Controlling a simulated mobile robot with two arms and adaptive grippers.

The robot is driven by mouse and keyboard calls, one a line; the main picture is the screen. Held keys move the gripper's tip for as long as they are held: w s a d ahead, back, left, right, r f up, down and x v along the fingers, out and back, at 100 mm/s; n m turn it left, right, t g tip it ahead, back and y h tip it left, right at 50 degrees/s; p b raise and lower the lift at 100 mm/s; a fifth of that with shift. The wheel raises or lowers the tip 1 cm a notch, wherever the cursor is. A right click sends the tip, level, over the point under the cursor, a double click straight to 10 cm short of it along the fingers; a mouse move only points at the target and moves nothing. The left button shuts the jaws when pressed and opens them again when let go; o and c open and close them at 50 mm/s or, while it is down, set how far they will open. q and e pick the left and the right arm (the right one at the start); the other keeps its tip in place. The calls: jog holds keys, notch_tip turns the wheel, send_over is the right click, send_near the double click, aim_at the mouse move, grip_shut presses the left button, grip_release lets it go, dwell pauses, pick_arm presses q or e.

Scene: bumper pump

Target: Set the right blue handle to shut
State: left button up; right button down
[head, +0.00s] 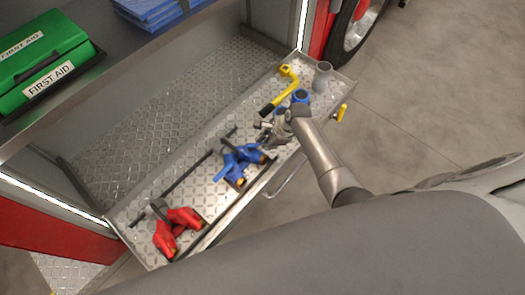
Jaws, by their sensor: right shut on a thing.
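A blue two-branched valve fitting (243,155) lies on the diamond-plate bumper tray (190,189). A blue lever (222,172) sticks out from its left side. My right gripper (267,133) reaches in from the right, at the fitting's upper right. It is shut on what seems to be the right blue handle; its fingers hide most of that handle, and I cannot tell its angle. My left gripper is not in view.
A red fitting (178,230) lies at the tray's near left. A yellow-handled tool (282,88), a blue ring-shaped piece (300,96) and a grey cylinder (322,76) are at its far end. A green first aid case (42,62) sits upper left. Open floor lies right.

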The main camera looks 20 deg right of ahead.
jog(key=shift+w+d+n, duration=0.1)
jog(key=shift+w+n, duration=0.15)
jog(key=shift+n, duration=0.25)
jog(key=shift+w+n+g+y, duration=0.2)
jog(key=shift+n+g+y, duration=0.1)
jog(key=shift+n, duration=0.1)
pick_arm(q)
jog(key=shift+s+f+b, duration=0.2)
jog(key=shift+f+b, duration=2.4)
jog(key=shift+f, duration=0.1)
pick_arm(e)
jog(key=shift+w+a+n+g+y, duration=0.1)
jog(key=shift+w+n+g, duration=0.45)
jog(key=shift+n, duration=0.6)
jog(key=shift+w+a+n+g+y, duration=0.1)
jog(key=shift+w+n+g, duration=0.45)
jog(key=shift+n, duration=0.65)
jog(key=shift+w+a+n+g+y, duration=0.1)
jog(key=shift+w+n+g, duration=0.4)
jog(key=shift+n, duration=0.65)
jog(key=shift+w, duration=0.1)
jog(key=c, duration=1.4)
grip_release()
